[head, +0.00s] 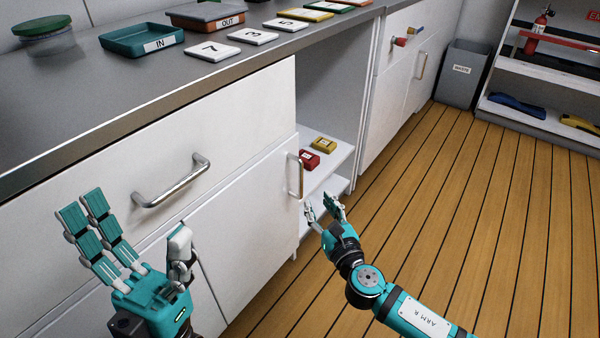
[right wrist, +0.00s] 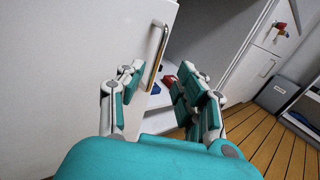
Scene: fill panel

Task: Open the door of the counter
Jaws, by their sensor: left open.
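The white counter door (head: 245,220) is below the drawer and looks flush with the counter front. Its upright metal handle (head: 296,176) is near the door's right edge. My right gripper (head: 322,207) is open and empty, just below and right of the handle. In the right wrist view, the handle (right wrist: 157,55) stands beyond and between the spread fingers (right wrist: 158,82), apart from them as far as I can tell. My left gripper (head: 130,225) is open and empty in front of the drawer front, below left of its handle.
The drawer handle (head: 171,181) sticks out above the door. Right of the door is an open shelf with a red block (head: 310,160) and a yellow block (head: 324,145). Trays and number tiles lie on the worktop (head: 90,90). The wooden floor (head: 440,200) to the right is clear.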

